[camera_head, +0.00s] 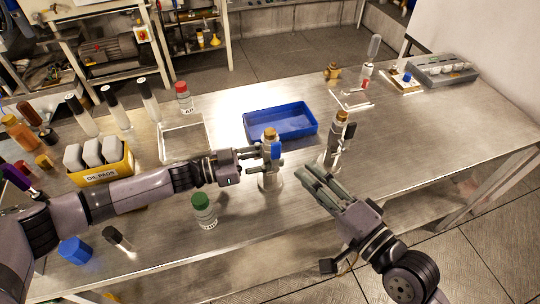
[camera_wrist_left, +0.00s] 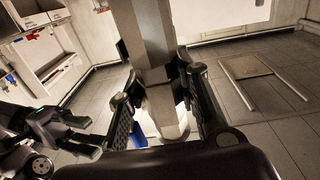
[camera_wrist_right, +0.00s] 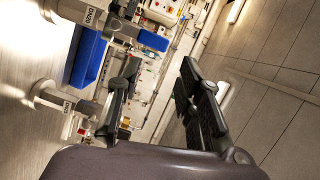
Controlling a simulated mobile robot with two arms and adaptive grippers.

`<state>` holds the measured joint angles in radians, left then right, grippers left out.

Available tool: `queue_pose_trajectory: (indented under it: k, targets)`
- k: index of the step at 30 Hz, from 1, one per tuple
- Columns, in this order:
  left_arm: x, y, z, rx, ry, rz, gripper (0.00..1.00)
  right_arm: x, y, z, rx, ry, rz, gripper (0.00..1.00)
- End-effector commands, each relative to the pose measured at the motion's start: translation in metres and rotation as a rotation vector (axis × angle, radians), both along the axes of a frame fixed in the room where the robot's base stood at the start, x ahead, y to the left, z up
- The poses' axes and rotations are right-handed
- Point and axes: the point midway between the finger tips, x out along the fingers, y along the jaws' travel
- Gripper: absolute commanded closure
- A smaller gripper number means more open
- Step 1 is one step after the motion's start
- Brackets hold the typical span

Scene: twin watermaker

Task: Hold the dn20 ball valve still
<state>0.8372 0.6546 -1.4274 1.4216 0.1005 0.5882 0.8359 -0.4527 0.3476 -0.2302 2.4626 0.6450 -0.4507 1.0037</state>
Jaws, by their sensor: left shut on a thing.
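The dn20 ball valve (camera_head: 270,172) stands upright near the middle of the metal table, with a brass top and a blue lever. Its DN20 label (camera_wrist_right: 88,18) and blue lever (camera_wrist_right: 152,40) show in the right wrist view. My left gripper (camera_head: 256,156) is shut on the valve from the left. In the left wrist view its pads close on both sides of the metal body (camera_wrist_left: 158,95). My right gripper (camera_head: 318,184) is open and empty, to the right of the valve and apart from it. Its spread fingers show in the right wrist view (camera_wrist_right: 165,100).
A second valve (camera_head: 335,148) with a dark lever stands just beyond my right gripper. A blue tray (camera_head: 312,120) lies behind the dn20 valve. A green-capped jar (camera_head: 204,214) stands in front, left.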

Motion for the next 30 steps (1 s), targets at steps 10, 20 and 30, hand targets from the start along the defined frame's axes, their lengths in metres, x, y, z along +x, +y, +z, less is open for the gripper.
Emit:
queue_pose_trajectory:
  k: [10,20,30]
  targets:
    - [0.000,0.000,0.000,0.000,0.000,0.000,1.00,0.000,0.000,0.000,0.000,0.000,0.000,0.67]
    - [0.000,0.000,0.000,0.000,-0.001,0.000,1.00,-0.001,0.003,-0.001,-0.094,-0.064,0.005,0.81]
    - [0.000,0.000,0.000,0.000,-0.001,0.000,1.00,-0.005,0.023,-0.008,-0.798,-0.553,0.046,1.00]
